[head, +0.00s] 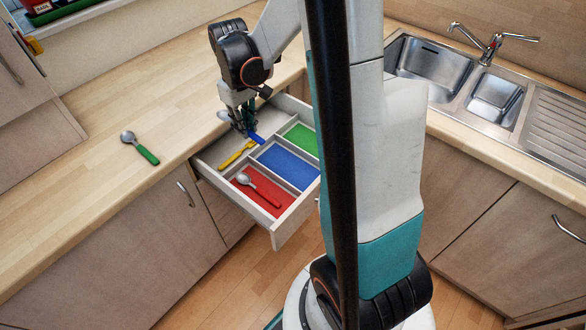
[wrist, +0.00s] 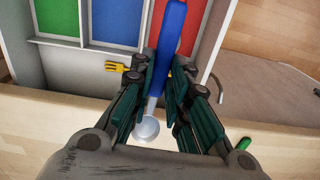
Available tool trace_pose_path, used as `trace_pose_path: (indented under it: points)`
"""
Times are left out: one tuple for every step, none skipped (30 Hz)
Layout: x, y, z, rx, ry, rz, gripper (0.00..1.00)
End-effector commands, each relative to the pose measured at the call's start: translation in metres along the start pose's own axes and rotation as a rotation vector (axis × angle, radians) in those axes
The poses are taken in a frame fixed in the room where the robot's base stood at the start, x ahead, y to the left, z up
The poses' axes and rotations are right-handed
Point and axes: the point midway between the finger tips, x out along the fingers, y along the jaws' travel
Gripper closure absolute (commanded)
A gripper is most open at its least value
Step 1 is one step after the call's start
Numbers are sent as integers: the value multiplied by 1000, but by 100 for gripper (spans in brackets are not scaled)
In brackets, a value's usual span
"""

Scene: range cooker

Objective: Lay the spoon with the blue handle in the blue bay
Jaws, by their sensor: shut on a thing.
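The spoon with the blue handle (head: 256,138) is held in my gripper (head: 242,122). In the wrist view its blue handle (wrist: 173,25) points away toward the drawer and its metal bowl (wrist: 146,129) lies back toward the wrist. My gripper (wrist: 166,72) is shut on the spoon between its two fingers. The spoon is over the open drawer's near side and the counter edge. The blue bay (head: 289,166) is the empty middle bay, between the green bay (head: 301,138) and the red bay (head: 266,204); the blue bay also shows in the wrist view (wrist: 117,22).
A yellow fork (head: 238,154) lies in the drawer's plain section. A spoon with a red handle (head: 258,190) lies in the red bay. A spoon with a green handle (head: 139,147) lies on the counter at left. The drawer's walls and dividers (head: 209,172) stand around the bays.

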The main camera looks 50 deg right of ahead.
Motion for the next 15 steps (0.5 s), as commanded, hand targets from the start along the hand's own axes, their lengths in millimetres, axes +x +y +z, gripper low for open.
trace_pose_path:
  points:
    - [3, 24, 13, 5, -1, -1, 100]
    - [4, 35, 19, 0, -1, -1, 100]
    - [5, 49, 28, -4, -2, -2, 100]
    - [5, 58, 34, -9, -2, -2, 100]
    - [6, 67, 40, -12, -3, -3, 100]
    - [6, 77, 47, -17, -3, -3, 100]
    - [6, 83, 52, -19, -3, -4, 100]
    - [6, 89, 56, -23, -3, -4, 100]
    - [7, 95, 60, -26, -4, -4, 100]
    - [7, 98, 64, -28, -4, -4, 100]
    - [7, 101, 66, -30, -4, -5, 100]
    - [8, 104, 68, -33, -4, -5, 100]
    - [10, 106, 70, -34, -4, -5, 100]
    - [13, 107, 71, -35, -4, -5, 100]
    - [18, 108, 71, -36, -4, -5, 100]
